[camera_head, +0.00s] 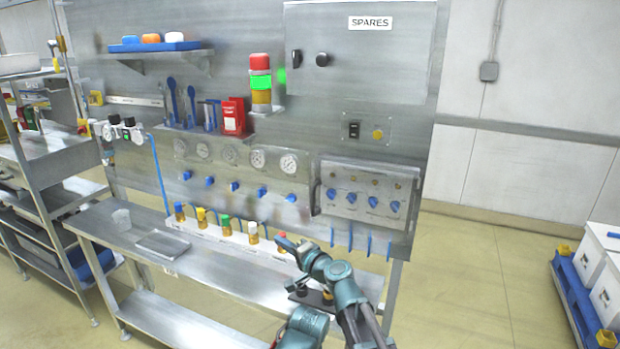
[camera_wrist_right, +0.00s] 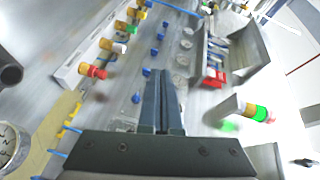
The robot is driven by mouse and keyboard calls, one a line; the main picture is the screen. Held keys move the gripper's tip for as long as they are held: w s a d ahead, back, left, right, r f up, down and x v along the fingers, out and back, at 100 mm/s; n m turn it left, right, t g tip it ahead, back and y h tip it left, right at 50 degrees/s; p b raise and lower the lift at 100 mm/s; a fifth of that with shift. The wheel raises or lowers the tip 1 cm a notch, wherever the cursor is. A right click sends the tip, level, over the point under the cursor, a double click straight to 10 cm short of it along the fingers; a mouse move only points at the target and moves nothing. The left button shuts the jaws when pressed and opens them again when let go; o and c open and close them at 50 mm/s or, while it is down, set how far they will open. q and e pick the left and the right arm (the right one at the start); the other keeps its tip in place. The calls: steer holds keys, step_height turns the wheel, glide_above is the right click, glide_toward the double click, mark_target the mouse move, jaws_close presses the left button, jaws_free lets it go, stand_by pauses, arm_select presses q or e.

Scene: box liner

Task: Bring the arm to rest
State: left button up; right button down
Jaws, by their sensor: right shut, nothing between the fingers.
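My right arm reaches in from the bottom right of the head view. Its gripper (camera_head: 282,242) is in front of the steel panel, near the red-capped end of the row of valves. In the right wrist view the two dark fingers (camera_wrist_right: 160,75) lie close together with nothing between them. The gripper is shut and empty. My left gripper is not in view.
A white manifold (camera_head: 212,235) carries several coloured-cap valves. White boxes (camera_head: 605,262) stand at right. Open floor (camera_head: 470,285) lies between.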

steer(key=s+d+f+n+g+h, duration=0.5)
steer(key=s+d+f+n+g, duration=0.15)
steer(key=s+d+f, duration=0.65)
steer(key=s+d+f+g+h, duration=0.25)
steer(key=s+d+h, duration=0.2)
steer(key=d, duration=0.45)
steer(key=s+d+f+g+h, duration=0.2)
steer(key=s+d+f+h, duration=0.15)
steer(key=s+d, duration=0.4)
steer(key=s+a+n+g, duration=0.1)
steer(key=s+a+n, duration=0.3)
steer(key=a, duration=0.6)
steer(key=shift+a+f, duration=0.15)
steer(key=shift+a, duration=0.05)
